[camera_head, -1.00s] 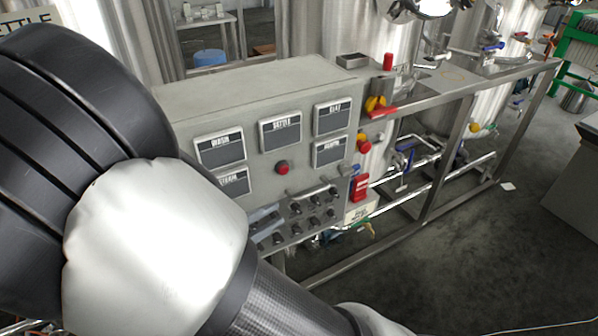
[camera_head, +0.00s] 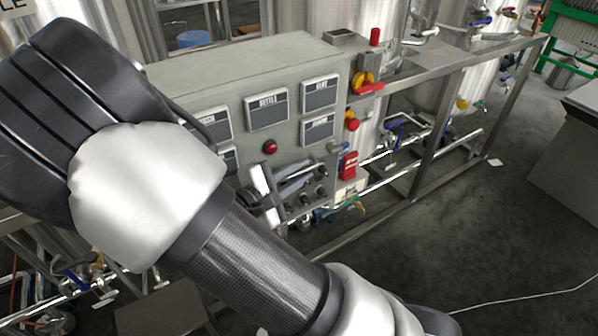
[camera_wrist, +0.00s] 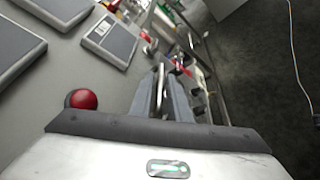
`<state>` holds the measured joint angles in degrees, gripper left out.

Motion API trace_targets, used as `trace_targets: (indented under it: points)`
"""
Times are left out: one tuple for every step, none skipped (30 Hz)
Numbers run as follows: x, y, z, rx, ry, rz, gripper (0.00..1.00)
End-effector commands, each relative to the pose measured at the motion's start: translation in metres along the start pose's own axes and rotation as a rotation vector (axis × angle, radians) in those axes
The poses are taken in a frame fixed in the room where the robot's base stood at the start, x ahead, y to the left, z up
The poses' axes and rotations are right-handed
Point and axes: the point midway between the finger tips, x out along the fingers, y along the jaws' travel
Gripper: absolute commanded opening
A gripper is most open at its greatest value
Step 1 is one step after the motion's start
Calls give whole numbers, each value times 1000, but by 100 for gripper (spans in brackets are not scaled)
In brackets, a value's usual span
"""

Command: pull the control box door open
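The grey control box (camera_head: 240,62) stands left of the middle in the head view, its front bearing dark label panels, a red button (camera_head: 270,146) and a lower row of knobs. Its door's outline is not clear. A bar handle (camera_head: 306,171) crosses the front above the knobs. My gripper (camera_head: 300,182) is at the front of the box by this handle, partly hidden by my arm. In the wrist view its fingers (camera_wrist: 166,90) stand apart, with the metal handle (camera_wrist: 160,88) showing between them. I cannot tell whether they touch it.
The red button (camera_wrist: 81,99) sits close to my gripper's left in the wrist view. Right of the box are a yellow-red switch (camera_head: 364,82), a red tag (camera_head: 349,165), pipes and a metal frame (camera_head: 432,150). Open floor (camera_head: 470,240) lies at the right.

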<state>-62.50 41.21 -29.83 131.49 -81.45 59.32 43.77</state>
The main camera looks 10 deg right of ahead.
Motion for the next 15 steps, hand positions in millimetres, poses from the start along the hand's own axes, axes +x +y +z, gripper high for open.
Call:
trace_targets:
  points:
    - [0, 0, 0, 0, 0, 0, 16]
    - [0, 0, 0, 0, 0, 0, 16]
    - [0, 0, 0, 0, 0, 0, 9]
    - [0, 0, 0, 0, 0, 0, 4]
    - [0, 0, 0, 0, 0, 0, 0]
    - [0, 0, 0, 0, 0, 0, 0]
    - [0, 0, 0, 0, 0, 0, 0]
    - [0, 0, 0, 0, 0, 0, 0]
    - [0, 0, 0, 0, 0, 0, 0]
    - [0, 0, 0, 0, 0, 0, 0]
    - [0, 0, 0, 0, 0, 0, 0]
    - [-1, 0, 0, 0, 0, 0, 0]
    - [-1, 0, 0, 0, 0, 0, 0]
    - [-1, 0, 0, 0, 0, 0, 0]
    - [-1, 0, 0, 0, 0, 0, 0]
